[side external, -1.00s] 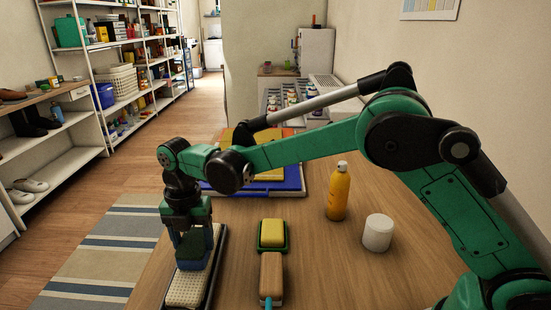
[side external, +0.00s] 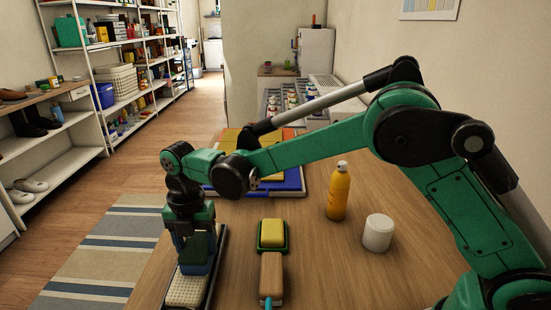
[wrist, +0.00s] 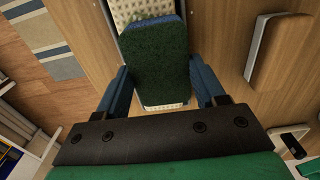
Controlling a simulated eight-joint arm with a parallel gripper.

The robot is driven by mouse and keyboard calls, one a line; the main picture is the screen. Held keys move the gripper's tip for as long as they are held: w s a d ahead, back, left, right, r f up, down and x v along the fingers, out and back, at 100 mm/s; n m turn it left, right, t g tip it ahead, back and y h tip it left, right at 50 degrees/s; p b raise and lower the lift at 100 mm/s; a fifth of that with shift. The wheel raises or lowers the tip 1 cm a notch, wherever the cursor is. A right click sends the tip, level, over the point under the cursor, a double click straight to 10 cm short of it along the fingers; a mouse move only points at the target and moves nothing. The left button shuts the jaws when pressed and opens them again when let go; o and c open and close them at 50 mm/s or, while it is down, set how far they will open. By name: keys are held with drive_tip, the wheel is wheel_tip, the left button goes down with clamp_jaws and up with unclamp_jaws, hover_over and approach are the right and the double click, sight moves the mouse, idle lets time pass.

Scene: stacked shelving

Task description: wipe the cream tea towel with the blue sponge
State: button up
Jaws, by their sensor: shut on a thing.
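The blue sponge (side external: 195,269) has a dark green scouring top, which fills the middle of the wrist view (wrist: 160,62). My gripper (side external: 195,245) is shut on it, with one blue finger along each side in the wrist view. The cream tea towel (side external: 185,292) is textured and lies in a long dark tray at the table's left edge. The sponge is over the towel and looks to rest on it, though its underside is hidden. Parts of the towel show beyond and below the sponge in the wrist view (wrist: 143,9).
Right of the towel are a yellow sponge in a green dish (side external: 272,234) and a wooden-backed brush (side external: 271,275). An orange spray bottle (side external: 338,192) and a white tub (side external: 377,233) stand further right. A blue-edged tray (side external: 290,184) with yellow items lies behind.

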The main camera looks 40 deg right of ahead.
drive_tip(key=shift+w+f, duration=0.15)
drive_tip(key=shift+w, duration=0.75)
drive_tip(key=shift+c, duration=0.5)
drive_tip(key=shift+w+d, duration=0.1)
drive_tip(key=shift+w, duration=0.5)
drive_tip(key=shift+s+r, duration=0.2)
drive_tip(key=shift+s, duration=0.85)
drive_tip(key=shift+s+f, duration=0.15)
drive_tip(key=shift+s, duration=0.5)
drive_tip(key=shift+w, duration=1.7)
